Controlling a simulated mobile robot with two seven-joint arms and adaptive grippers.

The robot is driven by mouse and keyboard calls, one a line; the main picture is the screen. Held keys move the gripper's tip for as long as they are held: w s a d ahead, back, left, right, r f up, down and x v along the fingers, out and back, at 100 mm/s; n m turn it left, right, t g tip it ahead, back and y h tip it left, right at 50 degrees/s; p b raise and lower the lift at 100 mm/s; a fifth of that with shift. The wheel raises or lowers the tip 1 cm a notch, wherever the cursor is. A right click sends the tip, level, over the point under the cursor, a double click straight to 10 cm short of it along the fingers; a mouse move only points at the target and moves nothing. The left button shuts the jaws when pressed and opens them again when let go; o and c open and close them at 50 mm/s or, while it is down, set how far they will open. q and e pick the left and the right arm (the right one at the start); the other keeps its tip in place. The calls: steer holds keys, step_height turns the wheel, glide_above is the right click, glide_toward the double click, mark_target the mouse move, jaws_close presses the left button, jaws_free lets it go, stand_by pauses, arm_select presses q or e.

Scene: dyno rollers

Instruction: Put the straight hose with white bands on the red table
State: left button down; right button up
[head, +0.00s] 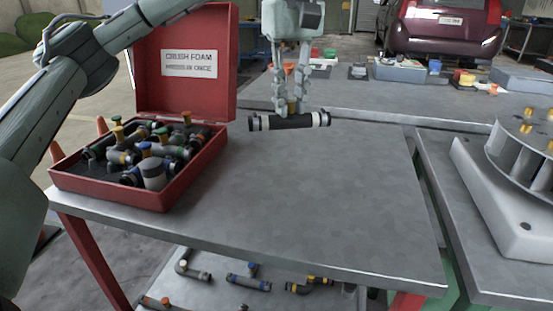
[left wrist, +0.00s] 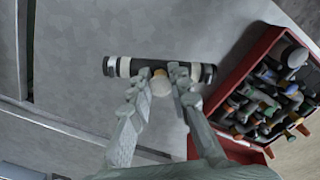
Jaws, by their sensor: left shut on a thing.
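The straight hose (head: 290,121) is a dark cylinder with white bands near its ends. My left gripper (head: 291,107) points down and is shut on it near its middle. The hose is level and appears just above the far part of the red table (head: 300,200), which has a grey top and red legs; I cannot tell if it touches. In the left wrist view the hose (left wrist: 130,67) lies across the fingertips (left wrist: 161,74), with a pale round knob between the fingers. My right gripper is not in view.
An open red case (head: 180,200) full of hoses and fittings stands on the table's left side. The table's middle and right are clear. A lower shelf holds more hoses (head: 248,283). A white plate with a round fixture (head: 505,205) is at right.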

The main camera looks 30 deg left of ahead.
arm_select(q)
steer(key=s+d+f, duration=0.1)
steer(key=d+f, duration=0.2)
steer(key=s+d+f, duration=0.1)
steer(key=d+f, duration=0.3)
steer(key=s+d+f, duration=0.2)
steer(key=d+f, duration=0.2)
steer(key=shift+b, duration=0.35)
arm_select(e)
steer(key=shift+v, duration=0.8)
arm_select(q)
steer(key=shift+f, duration=0.1)
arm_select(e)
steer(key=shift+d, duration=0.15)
arm_select(q)
steer(key=shift+f, duration=0.1)
steer(key=c, duration=1.4)
jaws_free()
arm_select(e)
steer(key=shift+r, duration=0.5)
